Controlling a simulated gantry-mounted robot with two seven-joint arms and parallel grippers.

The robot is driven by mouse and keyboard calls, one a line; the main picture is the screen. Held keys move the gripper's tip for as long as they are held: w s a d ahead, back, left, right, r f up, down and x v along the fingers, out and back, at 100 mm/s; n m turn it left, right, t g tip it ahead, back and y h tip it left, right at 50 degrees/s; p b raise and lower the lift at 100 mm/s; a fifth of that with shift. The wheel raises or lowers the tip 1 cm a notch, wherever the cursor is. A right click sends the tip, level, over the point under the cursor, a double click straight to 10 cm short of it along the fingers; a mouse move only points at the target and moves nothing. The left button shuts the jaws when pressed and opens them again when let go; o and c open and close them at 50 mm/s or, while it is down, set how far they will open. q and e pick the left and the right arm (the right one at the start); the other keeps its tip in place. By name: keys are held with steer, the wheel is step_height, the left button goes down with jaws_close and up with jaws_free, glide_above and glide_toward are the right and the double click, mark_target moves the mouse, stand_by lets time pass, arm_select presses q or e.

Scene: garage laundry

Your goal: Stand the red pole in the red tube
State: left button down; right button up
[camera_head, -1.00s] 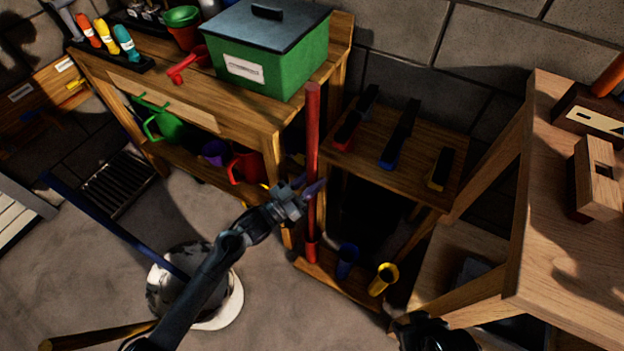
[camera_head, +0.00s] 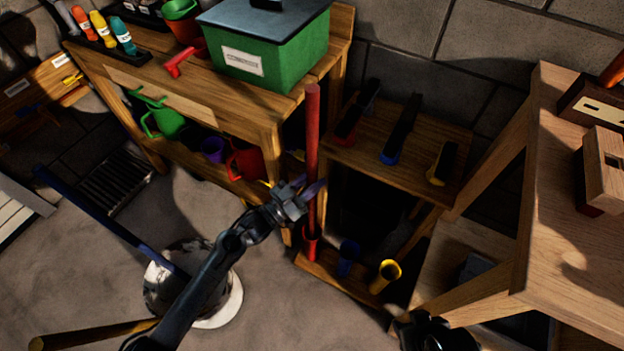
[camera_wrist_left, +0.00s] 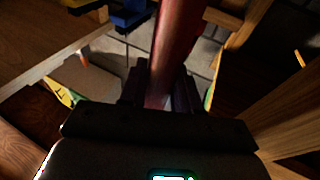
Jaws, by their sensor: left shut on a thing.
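The red pole (camera_head: 312,135) stands nearly upright at the left end of the low wooden rack. My left gripper (camera_head: 311,191) is shut on it around mid-length; the pole also shows between the fingers in the left wrist view (camera_wrist_left: 176,40). The red tube (camera_head: 310,246) is on the rack's lower board, and the pole's lower end meets its mouth. The pole seems to run into the tube, but how deep is hidden. My right gripper (camera_head: 428,328) is a dark shape at the bottom edge, and its fingers are not clear.
A blue tube (camera_head: 348,258) and a yellow tube (camera_head: 387,274) stand to the right of the red one. A blue pole (camera_head: 110,222) leans on a white bucket (camera_head: 215,295). The workbench (camera_head: 195,98) is close on the left, and a wooden table (camera_head: 575,235) on the right.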

arm_select(q)
step_height(320, 180, down, 9)
steer(key=b, duration=0.6)
steer(key=shift+b, duration=0.4)
steer(key=c, duration=0.7)
jaws_free()
steer(key=shift+a, duration=0.1)
steer(key=shift+p+v, duration=2.4)
steer(key=shift+v, duration=2.9)
